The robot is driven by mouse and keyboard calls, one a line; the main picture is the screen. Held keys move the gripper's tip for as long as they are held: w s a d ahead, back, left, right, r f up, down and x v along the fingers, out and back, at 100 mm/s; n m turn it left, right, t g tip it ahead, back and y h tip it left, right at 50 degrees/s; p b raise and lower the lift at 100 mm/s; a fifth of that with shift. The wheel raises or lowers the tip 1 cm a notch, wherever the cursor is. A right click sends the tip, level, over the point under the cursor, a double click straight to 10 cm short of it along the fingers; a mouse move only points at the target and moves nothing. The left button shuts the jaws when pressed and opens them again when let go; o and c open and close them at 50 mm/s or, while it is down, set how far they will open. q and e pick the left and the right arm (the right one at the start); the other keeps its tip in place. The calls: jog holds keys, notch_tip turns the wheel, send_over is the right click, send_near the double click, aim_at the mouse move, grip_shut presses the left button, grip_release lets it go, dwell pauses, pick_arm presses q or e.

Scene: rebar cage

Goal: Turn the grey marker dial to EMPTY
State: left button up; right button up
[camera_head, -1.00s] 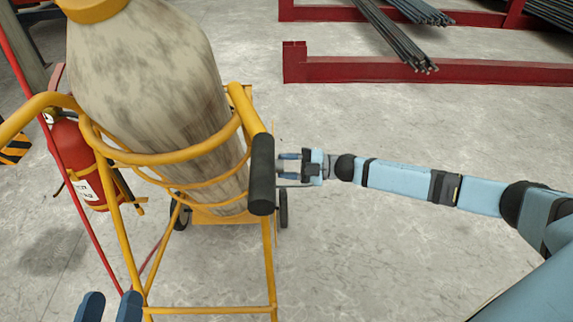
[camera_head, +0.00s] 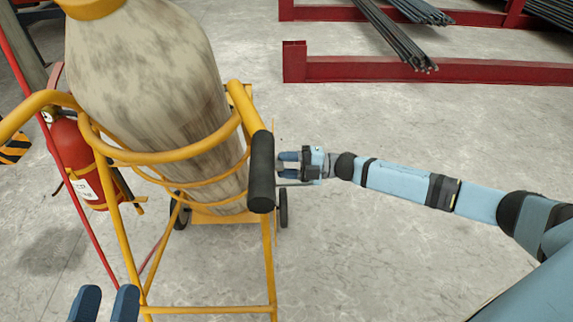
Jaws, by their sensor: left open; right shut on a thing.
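A large mottled gas cylinder (camera_head: 150,75) stands in a yellow wheeled cart (camera_head: 180,153). My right gripper (camera_head: 281,164) reaches in from the right, beside the cart's black handle grip (camera_head: 261,175). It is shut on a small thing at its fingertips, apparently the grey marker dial. The dial's face and markings cannot be made out, so its setting does not show. A thin plate, seen almost edge-on, stands at the fingertips. My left gripper (camera_head: 104,305) is at the bottom left, open and empty, with two blue fingers apart.
A red fire extinguisher (camera_head: 77,160) hangs at the cart's left. Red beams (camera_head: 420,70) and bundles of dark rebar (camera_head: 400,38) lie at the back right. The concrete floor between them and my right arm is clear.

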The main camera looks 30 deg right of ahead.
jog(key=o, duration=0.9)
pick_arm(q)
jog(key=shift+s+f, duration=0.2)
jog(key=shift+f, duration=0.1)
jog(key=f, duration=0.1)
jog(key=a+f+g+y+p, duration=0.1)
jog(key=f+g+y+p, duration=0.1)
jog(key=f, duration=0.1)
jog(key=shift+w+a, duration=0.15)
jog(key=shift+w, duration=0.15)
pick_arm(e)
jog(key=v, duration=1.3)
jog(key=shift+s+d, duration=0.25)
jog(key=shift+d, duration=0.05)
pick_arm(q)
jog(key=shift+r, duration=0.2)
